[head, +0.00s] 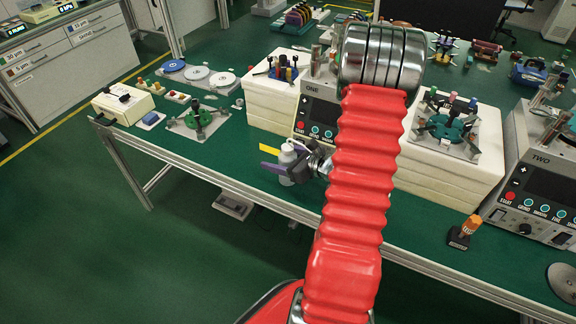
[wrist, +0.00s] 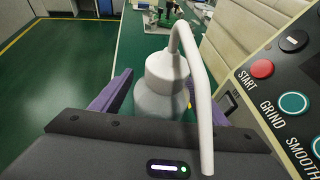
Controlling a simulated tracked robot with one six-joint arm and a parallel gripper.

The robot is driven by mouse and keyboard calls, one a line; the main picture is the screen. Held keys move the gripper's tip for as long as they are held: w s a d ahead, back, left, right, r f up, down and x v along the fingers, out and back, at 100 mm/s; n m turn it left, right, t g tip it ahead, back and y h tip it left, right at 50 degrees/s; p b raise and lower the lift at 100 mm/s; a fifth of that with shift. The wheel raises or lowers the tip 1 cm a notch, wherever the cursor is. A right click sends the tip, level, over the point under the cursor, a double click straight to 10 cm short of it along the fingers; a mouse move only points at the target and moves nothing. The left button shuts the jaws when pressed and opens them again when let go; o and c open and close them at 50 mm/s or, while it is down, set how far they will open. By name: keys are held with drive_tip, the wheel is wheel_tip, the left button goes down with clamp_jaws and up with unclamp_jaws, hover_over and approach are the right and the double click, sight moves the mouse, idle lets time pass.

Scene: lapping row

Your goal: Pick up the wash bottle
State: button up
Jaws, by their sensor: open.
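The wash bottle (wrist: 163,88) is white with a bent spout. It stands upright between the two purple fingers of my gripper (wrist: 165,92) in the wrist view. The fingers lie on either side of it, and I cannot tell whether they touch it. In the head view the bottle (head: 287,165) stands near the front edge of the green bench, partly hidden by my gripper (head: 284,160), which reaches it from the right. The gripper is open. The bottle's lower part is hidden in the wrist view.
Machine ONE (head: 318,112) stands close behind and right of the bottle, its buttons near my gripper. A holder with an orange item (head: 465,230) stands to the right on the bench. A green fixture (head: 199,120) lies to the left. The bench's front edge (head: 250,199) is close.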

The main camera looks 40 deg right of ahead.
drive_tip(key=shift+c, duration=0.5)
drive_tip(key=c, duration=1.3)
drive_tip(key=shift+r, duration=0.1)
wheel_tip(320, 180, up, 10)
drive_tip(key=shift+f, duration=0.1)
idle(0.7)
